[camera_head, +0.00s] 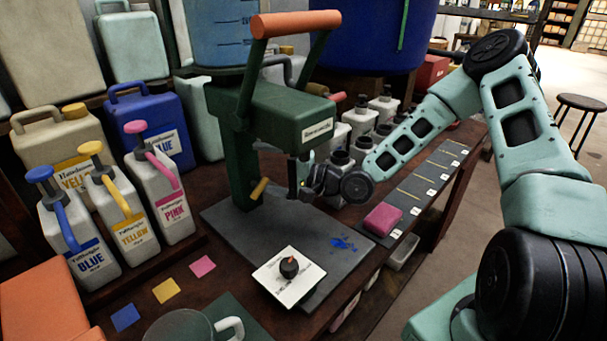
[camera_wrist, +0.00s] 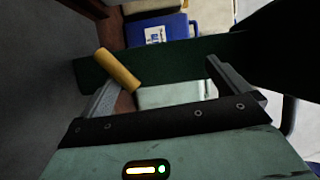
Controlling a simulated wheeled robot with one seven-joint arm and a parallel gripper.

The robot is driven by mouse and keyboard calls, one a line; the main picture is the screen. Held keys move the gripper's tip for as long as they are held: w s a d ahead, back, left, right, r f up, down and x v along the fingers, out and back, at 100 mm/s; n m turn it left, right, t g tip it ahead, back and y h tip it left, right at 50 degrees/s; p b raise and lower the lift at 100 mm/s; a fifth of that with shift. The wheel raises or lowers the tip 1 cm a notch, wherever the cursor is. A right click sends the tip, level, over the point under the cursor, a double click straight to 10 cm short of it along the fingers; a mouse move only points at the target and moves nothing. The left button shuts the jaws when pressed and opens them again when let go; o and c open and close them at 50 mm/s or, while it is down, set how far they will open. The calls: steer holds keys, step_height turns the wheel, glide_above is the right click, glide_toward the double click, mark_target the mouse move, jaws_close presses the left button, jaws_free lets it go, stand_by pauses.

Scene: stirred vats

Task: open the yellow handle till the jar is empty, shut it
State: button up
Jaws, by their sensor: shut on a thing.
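The yellow handle (camera_head: 259,189) sticks out at a slant low on the dark green stand (camera_head: 238,150). In the wrist view the yellow handle (camera_wrist: 118,70) lies across the tip of the left finger.
An orange-topped lever (camera_head: 295,23) rises from the stand. A white card with a black knob (camera_head: 289,267) and a blue splash (camera_head: 343,243) lie on the dark base. Blue, yellow and pink jugs (camera_head: 120,212) stand left. A pink block (camera_head: 383,219) lies right.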

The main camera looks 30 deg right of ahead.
steer(key=shift+s+d+r, duration=0.1)
steer(key=shift+s+r, duration=0.4)
steer(key=shift+s, duration=0.2)
steer(key=shift+c, duration=0.5)
steer(key=shift+s+d, duration=0.2)
steer(key=shift+s, duration=0.1)
steer(key=c, duration=0.6)
steer(key=shift+s+d, duration=0.15)
steer(key=shift+s, duration=0.15)
steer(key=shift+c, duration=1.2)
steer(key=p+v, duration=0.4)
steer(key=v, duration=1.3)
steer(key=shift+w+d+f, duration=0.15)
steer(key=shift+d+f, duration=0.2)
steer(key=shift+d, duration=0.15)
steer(key=shift+r+p, duration=0.1)
steer(key=shift+p, duration=0.35)
